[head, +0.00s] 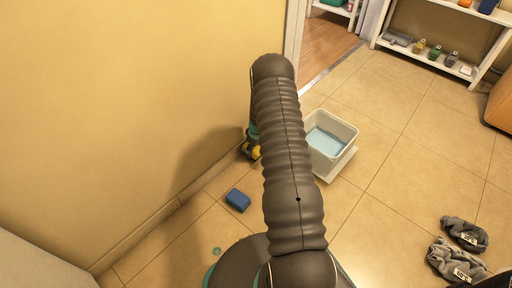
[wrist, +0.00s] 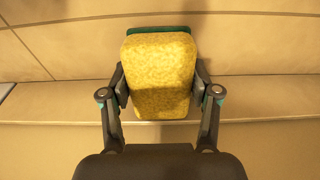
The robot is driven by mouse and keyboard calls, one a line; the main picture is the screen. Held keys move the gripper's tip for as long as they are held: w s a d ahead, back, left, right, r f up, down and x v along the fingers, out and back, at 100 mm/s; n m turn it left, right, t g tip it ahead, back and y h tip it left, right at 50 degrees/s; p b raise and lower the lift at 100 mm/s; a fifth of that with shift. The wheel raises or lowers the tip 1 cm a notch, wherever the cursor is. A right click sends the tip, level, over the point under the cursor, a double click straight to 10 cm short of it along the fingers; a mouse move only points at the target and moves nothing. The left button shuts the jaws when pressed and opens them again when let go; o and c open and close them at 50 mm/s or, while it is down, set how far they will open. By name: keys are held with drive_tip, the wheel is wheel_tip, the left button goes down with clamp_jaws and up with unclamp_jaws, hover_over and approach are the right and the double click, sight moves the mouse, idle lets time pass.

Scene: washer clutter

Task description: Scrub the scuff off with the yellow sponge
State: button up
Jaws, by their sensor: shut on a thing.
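The yellow sponge (wrist: 160,75) fills the middle of the wrist view, with a green layer along its far edge. My gripper (wrist: 160,92) is shut on it, one finger on each side. In the head view a bit of the sponge (head: 256,152) shows low beside the yellow wall, left of my arm; the arm hides most of the gripper. I cannot make out a scuff in either view. My arm and its shadow cover part of the wall and floor.
A white tub of bluish water (head: 328,138) stands right of my arm. A blue sponge (head: 237,200) lies on the tiles near the wall (head: 120,110). Grey cloths (head: 458,260) lie at lower right. A shelf with bottles (head: 440,58) stands at the back. The right-hand floor is mostly clear.

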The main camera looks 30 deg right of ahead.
drive_tip(key=shift+s+a, duration=0.4)
drive_tip(key=shift+a, duration=0.75)
drive_tip(key=shift+s+a, duration=0.4)
drive_tip(key=shift+a, duration=0.75)
drive_tip(key=shift+s+a, duration=0.4)
drive_tip(key=shift+a, duration=0.75)
drive_tip(key=shift+s, duration=0.1)
drive_tip(key=shift+s+d+r, duration=0.35)
drive_tip(key=shift+s+r, duration=0.15)
drive_tip(key=shift+s, duration=0.4)
drive_tip(key=shift+s+d+r, duration=0.35)
drive_tip(key=shift+s+r, duration=0.15)
drive_tip(key=shift+s, duration=0.45)
drive_tip(key=shift+s+d+r, duration=0.35)
drive_tip(key=shift+s+r, duration=0.15)
drive_tip(key=shift+s, duration=0.4)
drive_tip(key=shift+r, duration=0.1)
